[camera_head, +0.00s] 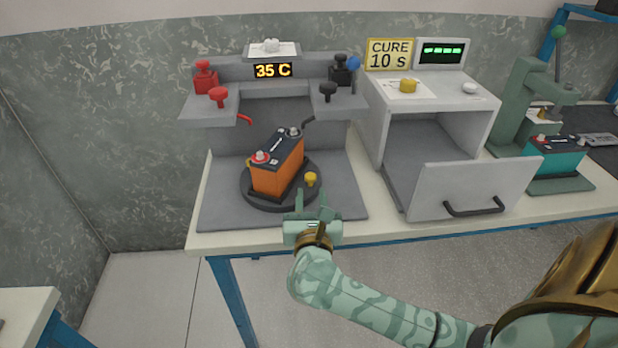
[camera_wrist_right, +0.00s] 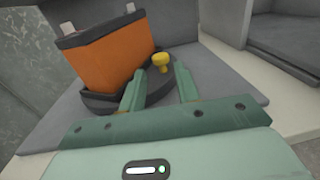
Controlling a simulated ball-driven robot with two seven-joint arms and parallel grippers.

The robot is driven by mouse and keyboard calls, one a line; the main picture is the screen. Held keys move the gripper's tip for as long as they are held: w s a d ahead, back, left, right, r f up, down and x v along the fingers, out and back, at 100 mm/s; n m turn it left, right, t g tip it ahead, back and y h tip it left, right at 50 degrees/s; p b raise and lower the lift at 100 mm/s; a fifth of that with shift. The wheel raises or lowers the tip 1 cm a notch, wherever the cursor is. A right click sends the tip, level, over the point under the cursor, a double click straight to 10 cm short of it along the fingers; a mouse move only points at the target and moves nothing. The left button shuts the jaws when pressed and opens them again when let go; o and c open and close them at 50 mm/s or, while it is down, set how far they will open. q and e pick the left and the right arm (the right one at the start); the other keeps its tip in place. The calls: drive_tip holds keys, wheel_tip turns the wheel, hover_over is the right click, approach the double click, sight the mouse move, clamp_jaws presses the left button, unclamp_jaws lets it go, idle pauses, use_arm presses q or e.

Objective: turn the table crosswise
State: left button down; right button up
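A round dark turntable (camera_head: 250,199) sits on the grey base plate of the charging station. An orange battery (camera_head: 273,176) with a black top stands on it, set at an angle. A yellow knob (camera_head: 311,179) stands up at the turntable's right front edge; it also shows in the right wrist view (camera_wrist_right: 161,62). My right gripper (camera_head: 310,202) is at the turntable's front edge, just in front of the knob. In the right wrist view its two fingers (camera_wrist_right: 160,90) are apart, with nothing between them and the knob beyond their tips. My left gripper is not in view.
Red clamps (camera_head: 206,78) and black clamps (camera_head: 342,70) sit on side shelves above the turntable. A display (camera_head: 273,70) reads 35 C. To the right, a curing box has its door (camera_head: 478,188) lowered open. Farther right are a teal battery (camera_head: 553,157) and a green press (camera_head: 520,105).

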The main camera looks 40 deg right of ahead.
sight(310, 180)
drive_tip(key=b+x, duration=0.1)
drive_tip(key=x, duration=0.5)
drive_tip(key=shift+w+d+f, duration=0.1)
drive_tip(key=shift+w+d, duration=0.15)
drive_tip(key=shift+w, duration=0.05)
drive_tip(key=shift+w+d+b, duration=0.3)
drive_tip(key=shift+w+d, duration=0.05)
drive_tip(key=shift+w, duration=0.1)
